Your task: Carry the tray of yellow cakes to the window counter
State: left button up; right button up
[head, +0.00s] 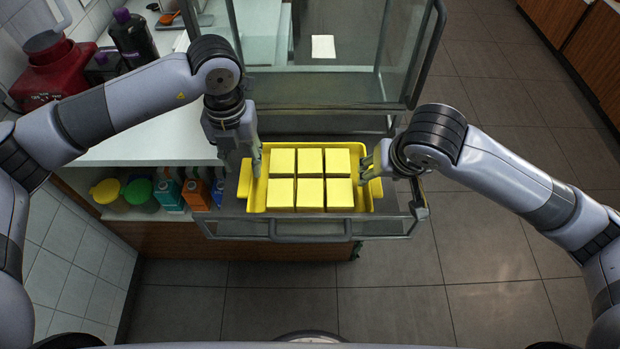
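The yellow tray (309,147) holds several square yellow cakes (310,177) in two rows. It rests level on a dark pulled-out shelf or drawer below the glass case. My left gripper (257,162) points down at the tray's left end, by the left handle (244,178). My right gripper (372,168) is at the tray's right end, by the right handle (376,188). Both sets of fingers are at the tray's rim. The fingers overlap in this view, so I cannot tell whether either is closed on it.
A glass display case (320,88) stands directly behind the tray. On the left are a white counter (165,137), a red container (58,72), a dark bottle (133,38) and cartons (168,193) on a lower shelf. The tiled floor (490,240) at right is clear.

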aim_at(246, 176)
pick_arm(q)
jog(key=shift+f, duration=2.75)
pick_arm(e)
jog(key=shift+x, duration=2.75)
pick_arm(q)
jog(key=c, duration=0.8)
pick_arm(e)
jog(key=c, duration=0.8)
pick_arm(q)
grip_shut()
pick_arm(e)
grip_shut()
pick_arm(q)
jog(key=shift+r, duration=0.1)
pick_arm(e)
jog(key=shift+s+d, duration=0.1)
